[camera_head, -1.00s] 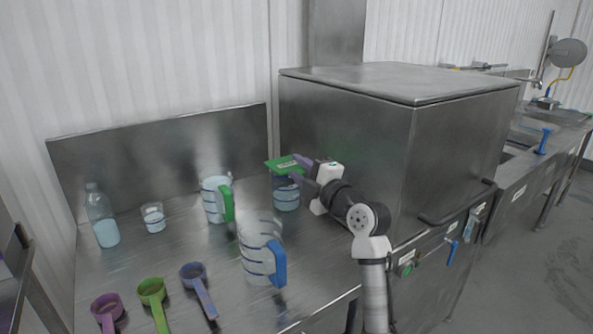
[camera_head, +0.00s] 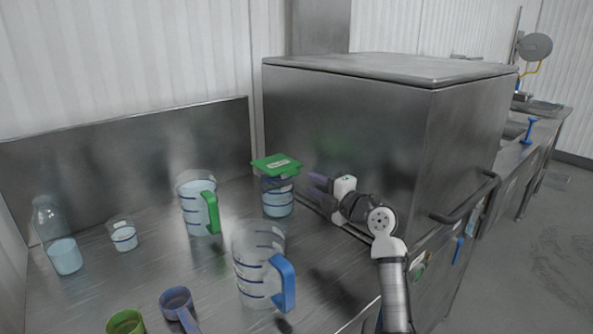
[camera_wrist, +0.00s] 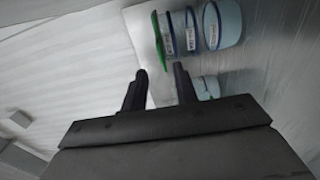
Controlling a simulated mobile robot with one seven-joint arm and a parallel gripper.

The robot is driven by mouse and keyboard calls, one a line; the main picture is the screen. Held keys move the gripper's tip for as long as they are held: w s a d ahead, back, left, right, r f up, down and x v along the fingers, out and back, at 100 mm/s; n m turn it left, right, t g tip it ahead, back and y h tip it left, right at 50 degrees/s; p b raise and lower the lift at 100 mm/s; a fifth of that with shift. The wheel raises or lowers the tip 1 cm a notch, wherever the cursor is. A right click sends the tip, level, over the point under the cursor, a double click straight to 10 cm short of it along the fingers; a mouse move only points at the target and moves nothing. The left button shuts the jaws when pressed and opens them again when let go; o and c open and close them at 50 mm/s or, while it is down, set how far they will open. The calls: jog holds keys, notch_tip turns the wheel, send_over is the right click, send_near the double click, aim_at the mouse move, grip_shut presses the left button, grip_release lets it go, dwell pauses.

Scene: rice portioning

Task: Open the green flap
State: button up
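The green flap (camera_head: 277,165) with a pale label lies roughly level across the top of a clear container (camera_head: 278,203) holding light blue contents. The container stands upright at the back of the steel table, beside the steel box. In the wrist view the green flap (camera_wrist: 157,41) shows edge-on at the end of the container (camera_wrist: 190,32), which lies sideways in the picture. My gripper (camera_head: 316,183) is just right of the container, a little below flap height. In the wrist view my gripper (camera_wrist: 161,80) is open, its two dark fingers apart with nothing between them.
A green-handled jug (camera_head: 190,205) stands left of the container and a blue-handled jug (camera_head: 250,285) in front. A small cup (camera_head: 123,236) and a bottle (camera_head: 62,250) are at left. Green (camera_head: 126,322) and blue (camera_head: 174,300) scoops lie in front. A steel box (camera_head: 345,125) walls the right.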

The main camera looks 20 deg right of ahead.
aim_at(296, 174)
jog(key=p+x, duration=0.2)
jog(key=x, duration=0.4)
jog(key=shift+w+r, duration=0.15)
jog(key=shift+w, duration=0.05)
jog(key=shift+w+a, duration=0.25)
jog(key=shift+w, duration=0.4)
jog(key=shift+c, duration=0.4)
grip_shut()
